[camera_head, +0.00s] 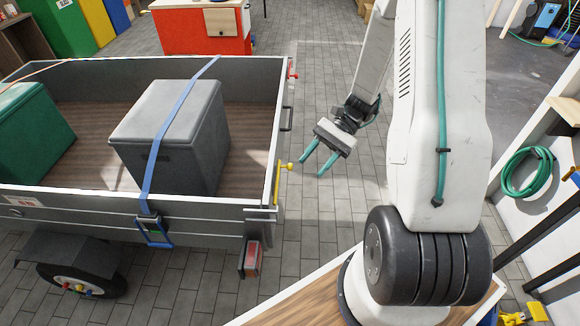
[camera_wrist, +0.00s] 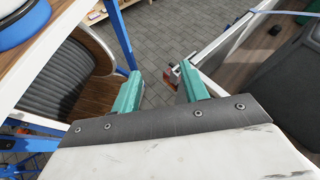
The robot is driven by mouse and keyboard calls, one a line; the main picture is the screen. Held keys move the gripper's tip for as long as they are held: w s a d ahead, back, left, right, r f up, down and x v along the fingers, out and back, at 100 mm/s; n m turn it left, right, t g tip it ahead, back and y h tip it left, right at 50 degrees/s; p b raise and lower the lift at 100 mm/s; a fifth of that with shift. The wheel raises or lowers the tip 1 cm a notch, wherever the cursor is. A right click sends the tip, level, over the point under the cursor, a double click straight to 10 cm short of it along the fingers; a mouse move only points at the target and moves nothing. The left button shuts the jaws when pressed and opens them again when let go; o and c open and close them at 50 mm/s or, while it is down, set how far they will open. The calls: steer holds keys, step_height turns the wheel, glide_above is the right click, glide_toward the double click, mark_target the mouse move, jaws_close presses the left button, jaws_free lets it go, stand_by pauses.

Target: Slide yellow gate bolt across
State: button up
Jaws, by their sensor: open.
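The yellow gate bolt (camera_head: 277,184) is on the rear gate of a grey trailer (camera_head: 215,211), near its near right corner in the head view. Its round yellow knob (camera_head: 290,167) sticks out to the right. My gripper (camera_head: 312,170) is open and empty, with two teal fingers. It appears just right of the knob, and its fingers point down and left. No contact shows, and I cannot tell the exact gap. In the wrist view the two fingers (camera_wrist: 160,69) are spread apart. I cannot make out the bolt there.
A grey box (camera_head: 165,117) under a blue strap (camera_head: 170,125) and a green box (camera_head: 30,135) sit in the trailer. A black handle (camera_head: 287,119) and a red-tipped fitting (camera_head: 293,76) are farther along the gate. Paved floor (camera_head: 325,220) is clear right of the trailer.

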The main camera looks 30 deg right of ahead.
steer(key=w+d+f+m+t+y, duration=0.25)
steer(key=f+m+t, duration=0.25)
steer(key=f, duration=0.4)
steer(key=w+d+f+m+t+y, duration=0.1)
steer(key=w+d+f+m+t, duration=0.1)
steer(key=w+f+m+t, duration=0.45)
steer(key=t, duration=0.2)
glide_toward(290, 166)
steer(key=w+x, duration=0.1)
steer(key=x, duration=0.2)
steer(key=shift+m+g+h, duration=0.25)
steer(key=shift+h, duration=0.2)
steer(key=x, duration=0.6)
steer(key=shift+a+f, duration=0.15)
steer(key=shift+a, duration=0.05)
